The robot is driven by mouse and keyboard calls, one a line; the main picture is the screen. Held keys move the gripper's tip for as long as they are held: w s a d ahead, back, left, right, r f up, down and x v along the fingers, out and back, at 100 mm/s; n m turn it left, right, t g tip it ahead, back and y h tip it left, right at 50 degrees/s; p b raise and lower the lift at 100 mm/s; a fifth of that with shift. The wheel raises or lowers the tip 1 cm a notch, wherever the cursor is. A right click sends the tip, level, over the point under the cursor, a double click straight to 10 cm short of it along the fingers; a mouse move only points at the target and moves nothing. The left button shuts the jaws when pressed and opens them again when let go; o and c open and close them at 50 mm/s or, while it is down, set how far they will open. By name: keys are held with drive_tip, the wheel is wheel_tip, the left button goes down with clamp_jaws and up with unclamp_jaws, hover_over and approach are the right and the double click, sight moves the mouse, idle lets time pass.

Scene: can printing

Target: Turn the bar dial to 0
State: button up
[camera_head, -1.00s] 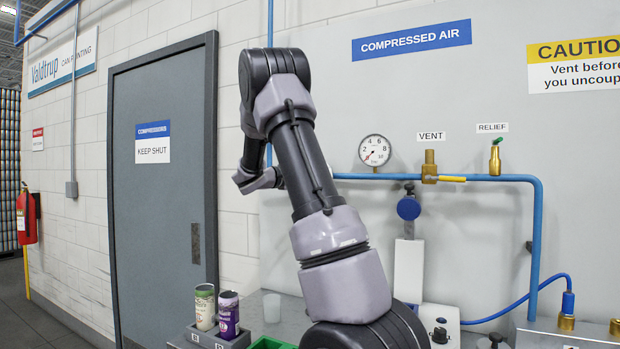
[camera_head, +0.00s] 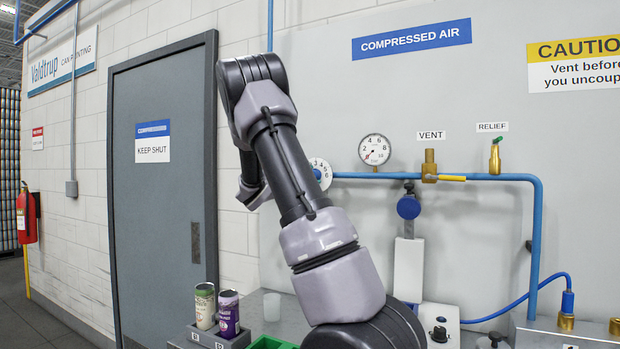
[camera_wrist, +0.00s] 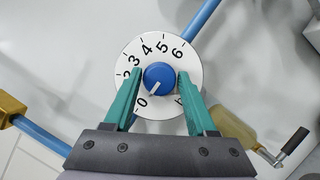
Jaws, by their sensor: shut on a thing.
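The bar dial (camera_wrist: 130,62) is a round white plate with black numbers and a blue knob (camera_wrist: 163,72) at its centre. My gripper (camera_wrist: 160,76) is shut on the blue knob, with one teal finger on each side. The knob's white mark points down and left, at or very close to the 0. Part of the dial's numbering is hidden by the fingers. In the head view, part of the dial plate (camera_head: 322,172) shows beside my arm, and my gripper is hidden behind the arm.
A blue air pipe (camera_head: 480,178) runs right from the dial past a pressure gauge (camera_head: 374,150), a brass vent valve (camera_head: 429,160) and a relief valve (camera_head: 495,158). Two cans (camera_head: 228,315) stand in a holder below. A grey door (camera_head: 165,225) is at left.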

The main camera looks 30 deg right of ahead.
drive_tip(key=shift+f, duration=0.1)
drive_tip(key=o, duration=1.2)
drive_tip(key=shift+a, duration=0.15)
drive_tip(key=v, duration=1)
drive_tip(key=shift+a+f, duration=0.1)
drive_tip(key=shift+a, duration=0.15)
